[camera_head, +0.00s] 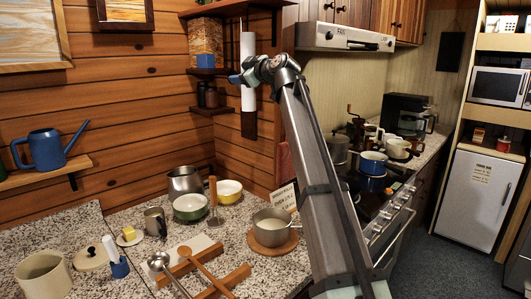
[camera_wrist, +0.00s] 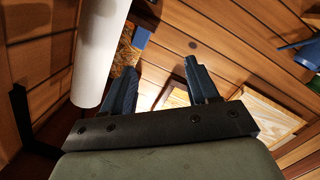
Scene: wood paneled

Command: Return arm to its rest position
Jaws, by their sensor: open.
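My gripper (camera_wrist: 160,80) shows in the wrist view with its two dark blue fingers well apart and nothing between them. The wood-panelled wall lies behind it there. In the head view my gripper (camera_head: 237,79) is raised high in front of the wall, by the white paper roll (camera_head: 248,72). The roll also shows at the left in the wrist view (camera_wrist: 98,50). My arm stretches up across the middle of the head view and hides part of the stove and counter.
Below, the granite counter (camera_head: 130,270) holds several pots, a saucepan (camera_head: 272,227), bowls and utensils. Wall shelves stand left of the roll, and a range hood (camera_head: 345,38) right of my arm. A blue watering can (camera_head: 48,148) sits on the left shelf.

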